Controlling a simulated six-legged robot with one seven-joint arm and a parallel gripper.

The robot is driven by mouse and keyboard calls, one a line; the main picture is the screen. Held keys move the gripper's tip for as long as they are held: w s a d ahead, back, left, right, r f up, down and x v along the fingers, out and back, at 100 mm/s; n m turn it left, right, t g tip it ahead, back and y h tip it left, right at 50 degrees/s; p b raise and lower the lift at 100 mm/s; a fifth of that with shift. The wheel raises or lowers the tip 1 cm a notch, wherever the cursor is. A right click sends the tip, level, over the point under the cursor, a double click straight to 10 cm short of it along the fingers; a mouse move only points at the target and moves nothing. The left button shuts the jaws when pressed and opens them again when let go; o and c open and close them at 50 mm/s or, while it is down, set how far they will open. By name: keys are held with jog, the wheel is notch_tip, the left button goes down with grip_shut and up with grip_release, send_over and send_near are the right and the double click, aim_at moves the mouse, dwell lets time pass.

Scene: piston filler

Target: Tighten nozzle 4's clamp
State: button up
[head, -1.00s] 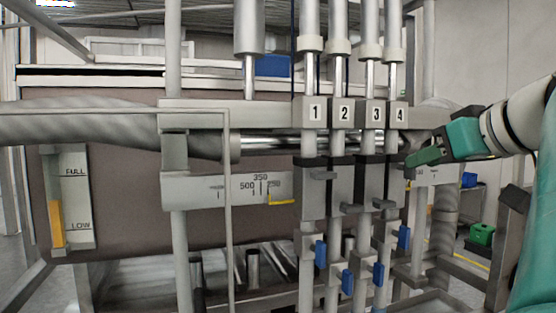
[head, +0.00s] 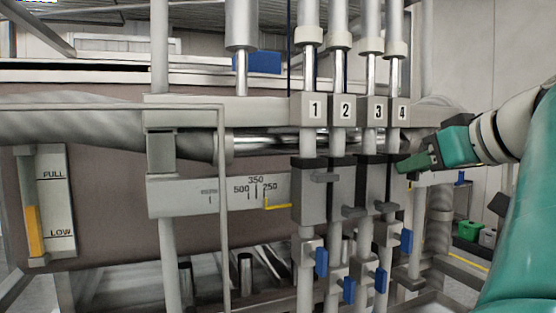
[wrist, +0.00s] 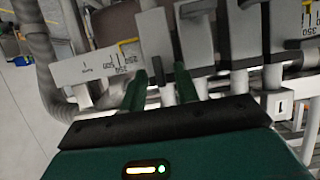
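Four nozzle columns stand side by side in the head view, numbered 1 to 4. Nozzle 4's number plate (head: 402,112) is the rightmost. Its grey clamp block (head: 394,198) sits below the plate, partly behind my gripper and nozzle 3. Its clamp handle is hard to make out there. My gripper (head: 404,166) comes in from the right, its green tips at the upper part of nozzle 4's block. In the wrist view my two green fingers (wrist: 161,92) are apart, with a grey block (wrist: 154,38) just beyond them. I cannot tell whether they touch it.
Nozzle 3's handle (head: 385,207) sticks out close left of nozzle 4. Blue levers, including one at nozzle 4 (head: 406,241), hang below the blocks. A scale plate (head: 225,196) is at left. A green box (head: 467,230) stands on the floor at right.

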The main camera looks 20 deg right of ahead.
grip_shut()
jog(key=m+t+y, duration=0.1)
jog(key=m+y, duration=0.1)
jog(key=m, duration=0.2)
jog(key=m+t+y, duration=0.1)
jog(key=m+y, duration=0.1)
jog(key=m, duration=0.3)
jog(key=d+f+m+y, duration=0.1)
jog(key=m+y, duration=0.2)
jog(key=m, duration=0.1)
jog(key=shift+d+f+m+t, duration=0.1)
jog(key=shift+m+t, duration=0.2)
jog(key=shift+t, duration=0.1)
dwell(0.6)
dwell(0.4)
